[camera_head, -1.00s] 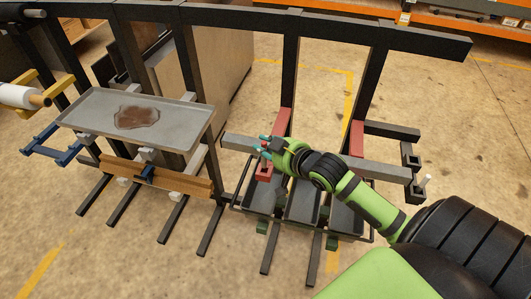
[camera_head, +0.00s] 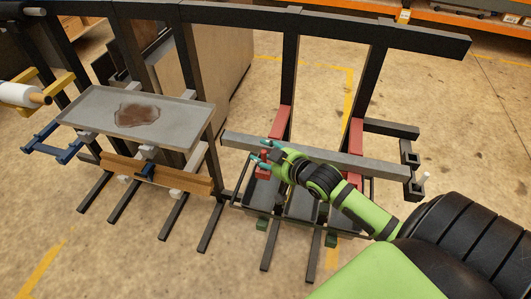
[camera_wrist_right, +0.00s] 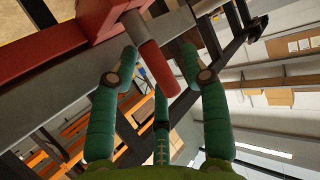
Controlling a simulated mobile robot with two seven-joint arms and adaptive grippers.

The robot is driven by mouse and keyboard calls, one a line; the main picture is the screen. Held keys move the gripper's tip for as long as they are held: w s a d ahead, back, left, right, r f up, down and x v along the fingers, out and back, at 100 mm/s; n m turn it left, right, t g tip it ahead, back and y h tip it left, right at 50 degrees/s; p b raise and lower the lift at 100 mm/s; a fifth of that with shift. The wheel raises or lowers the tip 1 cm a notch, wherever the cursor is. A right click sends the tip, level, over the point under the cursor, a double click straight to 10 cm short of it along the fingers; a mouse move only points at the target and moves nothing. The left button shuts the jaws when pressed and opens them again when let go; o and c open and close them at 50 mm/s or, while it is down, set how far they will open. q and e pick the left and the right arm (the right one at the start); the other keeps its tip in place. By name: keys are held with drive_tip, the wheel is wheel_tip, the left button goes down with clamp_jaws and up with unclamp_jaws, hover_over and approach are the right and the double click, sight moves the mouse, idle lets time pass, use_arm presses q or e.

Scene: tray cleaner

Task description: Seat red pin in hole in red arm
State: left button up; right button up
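The red arm (camera_head: 284,122) carries a long grey beam, and its red end block also shows in the right wrist view (camera_wrist_right: 98,18). The red pin (camera_wrist_right: 158,70) has a red grip and a grey shaft. Its shaft end meets the red block; how deep it sits in the hole cannot be told. My right gripper (camera_head: 264,150) is at the beam's left end beside the red block. In the right wrist view its teal fingers (camera_wrist_right: 158,80) are spread around the red grip, with gaps visible at the sides. My left gripper is not in view.
The grey beam (camera_head: 350,163) runs right to a second red arm (camera_head: 356,136). Dark trays (camera_head: 303,205) hang below. A stained grey tray (camera_head: 180,128) stands on the rack at left. Open floor lies in front.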

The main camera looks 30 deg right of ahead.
drive_tip(key=b+v, duration=0.1)
drive_tip(key=v, duration=1.1)
drive_tip(key=s+a+f+m+g+h, duration=0.1)
drive_tip(key=s+f+g, duration=0.1)
drive_tip(key=f, duration=1.2)
drive_tip(key=s+a+f+g+h, duration=0.1)
drive_tip(key=s+f+g, duration=0.1)
drive_tip(key=f, duration=1.3)
drive_tip(key=s+a+f+n+g, duration=0.1)
drive_tip(key=s+a+f+g, duration=0.3)
drive_tip(key=s+f, duration=0.6)
drive_tip(key=s+a+f+n+g, duration=0.1)
drive_tip(key=s+a+f+g, duration=0.3)
drive_tip(key=s+f, duration=0.7)
drive_tip(key=s, duration=0.5)
drive_tip(key=shift+s+y, duration=0.3)
